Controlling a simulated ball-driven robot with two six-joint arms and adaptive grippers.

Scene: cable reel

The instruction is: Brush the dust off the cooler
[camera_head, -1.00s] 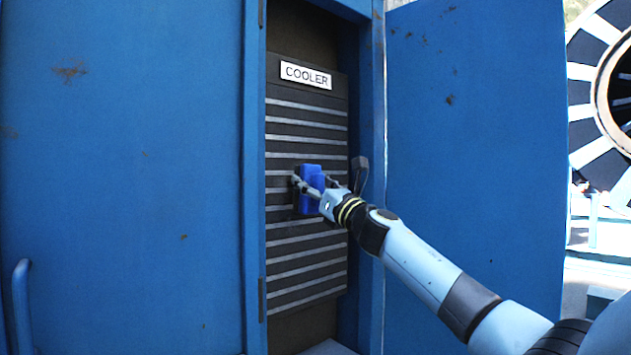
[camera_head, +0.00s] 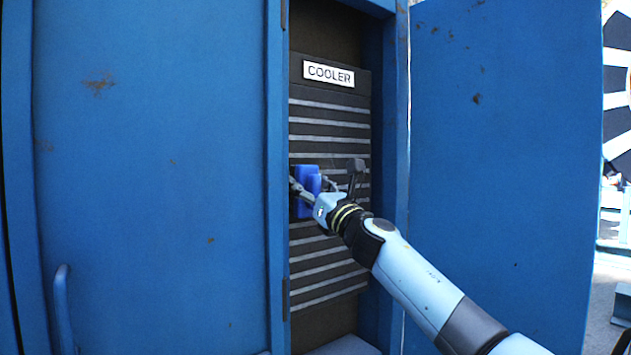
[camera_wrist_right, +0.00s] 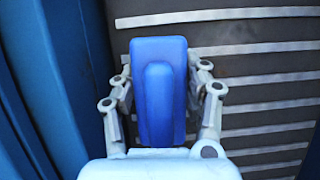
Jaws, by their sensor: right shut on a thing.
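The cooler (camera_head: 330,135) is a dark panel with light horizontal slats and a "COOLER" label (camera_head: 328,73). It stands recessed in a blue cabinet. My right gripper (camera_head: 312,188) is shut on a blue block-shaped brush (camera_head: 307,178), in front of the cooler's left edge. In the right wrist view the brush (camera_wrist_right: 160,95) sits between both fingers, with slats (camera_wrist_right: 245,75) to its right. Its bristles are hidden, and I cannot tell whether it touches the slats. Faint greyish haze shows on the panel by the upper slats in the wrist view. My left gripper is not in view.
A blue door panel with a handle (camera_head: 63,305) is left of the opening. Another blue panel (camera_head: 505,150) stands to the right. The opening's left frame (camera_head: 277,180) is close beside the brush. A large reel shows partly at the far right.

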